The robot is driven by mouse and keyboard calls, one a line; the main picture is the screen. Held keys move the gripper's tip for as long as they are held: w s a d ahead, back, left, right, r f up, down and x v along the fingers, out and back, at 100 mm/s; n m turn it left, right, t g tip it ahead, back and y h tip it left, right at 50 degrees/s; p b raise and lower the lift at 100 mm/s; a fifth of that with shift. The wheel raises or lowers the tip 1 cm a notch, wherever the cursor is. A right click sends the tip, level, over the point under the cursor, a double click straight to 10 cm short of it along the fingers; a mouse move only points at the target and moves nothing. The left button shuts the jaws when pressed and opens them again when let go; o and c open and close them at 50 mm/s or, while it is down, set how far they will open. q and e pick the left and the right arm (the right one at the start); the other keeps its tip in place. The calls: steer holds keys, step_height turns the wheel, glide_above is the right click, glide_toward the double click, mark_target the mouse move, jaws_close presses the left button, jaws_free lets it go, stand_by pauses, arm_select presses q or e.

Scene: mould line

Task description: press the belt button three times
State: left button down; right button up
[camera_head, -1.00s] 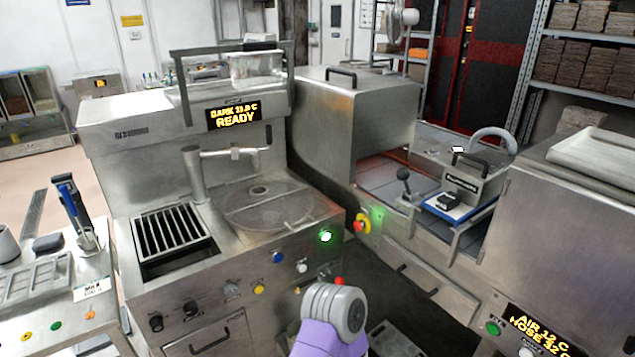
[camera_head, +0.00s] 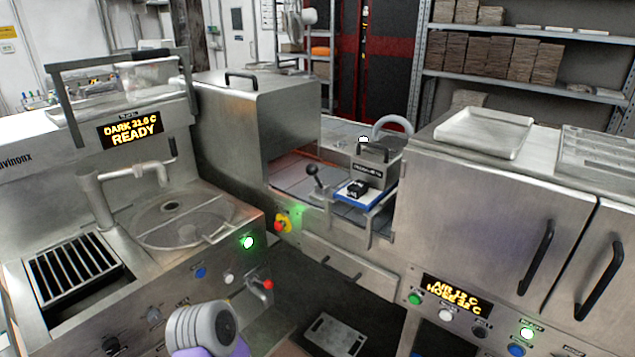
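Several buttons show, but their labels are too small to read, so I cannot tell which is the belt button. A lit green button (camera_head: 247,242) sits on the left machine's front. A red and yellow button (camera_head: 283,223) is to its right, beside a green glow on the steel. A blue button (camera_head: 201,272) and a white button (camera_head: 229,278) are lower left. On the right cabinet are a green button (camera_head: 414,299) and a lit green one (camera_head: 526,333). Neither gripper shows. A grey and purple part of my arm is at the bottom edge, touching no button that I can see.
A steel tunnel housing (camera_head: 262,115) covers the flat track in the middle. A black-knobbed lever (camera_head: 313,172) and a handled steel block (camera_head: 374,165) stand there. A red-tipped tap (camera_head: 267,285) juts from the left machine. A dark floor gap lies between the machines.

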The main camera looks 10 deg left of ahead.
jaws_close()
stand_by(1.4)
